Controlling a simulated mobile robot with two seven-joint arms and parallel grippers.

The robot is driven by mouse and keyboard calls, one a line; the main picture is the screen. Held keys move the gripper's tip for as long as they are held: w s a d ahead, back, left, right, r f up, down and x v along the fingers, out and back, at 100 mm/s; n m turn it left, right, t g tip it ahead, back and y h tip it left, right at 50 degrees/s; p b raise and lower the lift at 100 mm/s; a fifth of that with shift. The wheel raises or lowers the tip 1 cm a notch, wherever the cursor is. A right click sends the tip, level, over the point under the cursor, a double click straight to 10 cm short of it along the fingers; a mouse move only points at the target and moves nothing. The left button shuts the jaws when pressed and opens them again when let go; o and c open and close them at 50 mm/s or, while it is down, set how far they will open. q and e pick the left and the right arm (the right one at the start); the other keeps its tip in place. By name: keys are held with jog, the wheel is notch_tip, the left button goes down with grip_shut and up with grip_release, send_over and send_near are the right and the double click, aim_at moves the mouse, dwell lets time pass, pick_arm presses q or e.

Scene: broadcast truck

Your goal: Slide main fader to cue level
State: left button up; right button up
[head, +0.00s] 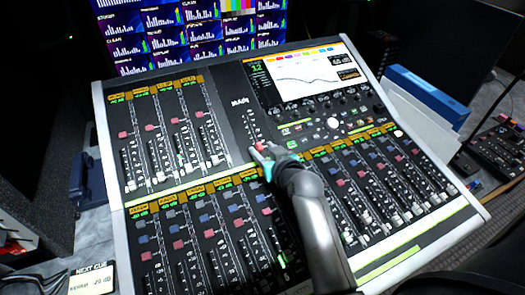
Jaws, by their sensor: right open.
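The mixing console (225,120) fills the middle of the head view, tilted in the picture. The main section (240,103) is the dark strip left of the console's screen, with a lettered label and a scale running down from it. A small red cap (260,147), which looks like the main fader's, shows at the lower end of this strip. My right gripper (259,154) is open at this cap, its fingers close around or beside it. Contact cannot be told, and the gripper hides part of the cap and slot. My left gripper is out of view.
A cue card (92,280) at the lower left reads "NEXT CUE" and seems to give -20 dB. Rows of channel faders (175,150) lie left of and below the main strip. A lit screen (305,75) and blue binders (425,95) are to the right. Monitors (180,30) stand behind.

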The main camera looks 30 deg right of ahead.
jog(key=shift+w+f, duration=0.15)
jog(key=shift+w, duration=0.25)
grip_shut()
dwell(1.3)
